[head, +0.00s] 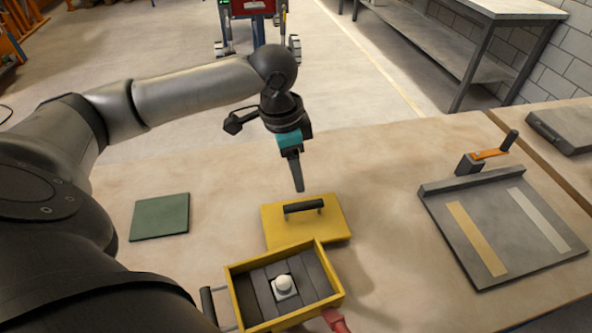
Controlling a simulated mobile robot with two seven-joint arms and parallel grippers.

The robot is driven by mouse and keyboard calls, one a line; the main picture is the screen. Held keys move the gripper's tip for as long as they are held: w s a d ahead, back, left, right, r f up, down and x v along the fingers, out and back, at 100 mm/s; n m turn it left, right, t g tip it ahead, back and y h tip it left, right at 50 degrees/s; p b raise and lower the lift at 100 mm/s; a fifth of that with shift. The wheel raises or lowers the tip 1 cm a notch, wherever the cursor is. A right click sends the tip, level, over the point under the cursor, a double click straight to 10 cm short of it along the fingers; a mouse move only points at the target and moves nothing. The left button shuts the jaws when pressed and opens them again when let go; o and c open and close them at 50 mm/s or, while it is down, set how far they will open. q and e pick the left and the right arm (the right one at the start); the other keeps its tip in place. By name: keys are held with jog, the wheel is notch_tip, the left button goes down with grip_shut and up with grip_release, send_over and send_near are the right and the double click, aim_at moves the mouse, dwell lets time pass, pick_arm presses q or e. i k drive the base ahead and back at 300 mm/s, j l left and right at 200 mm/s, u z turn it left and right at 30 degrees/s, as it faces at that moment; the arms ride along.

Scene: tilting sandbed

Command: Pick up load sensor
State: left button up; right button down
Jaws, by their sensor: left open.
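What looks like the load sensor (284,286), a small white knob on a pale square base, sits in the middle of an open yellow box (236,296) with grey padding. The box stands at the table's near edge. Its yellow lid (275,226) with a black handle lies just behind it. My left gripper (297,178) is open and empty, pointing down above the table near the back of the lid. It is well behind the sensor and apart from it. The far finger is mostly hidden. My right gripper is not in view.
A green square mat (160,217) lies on the left of the wooden table (385,185). A grey tilting plate (500,226) with two strips and a crank stands on the right. A red object (336,320) touches the box's near right corner.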

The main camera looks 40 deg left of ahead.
aim_at(284, 287)
jog(key=u, duration=1.3)
jog(key=k+l+z, duration=0.2)
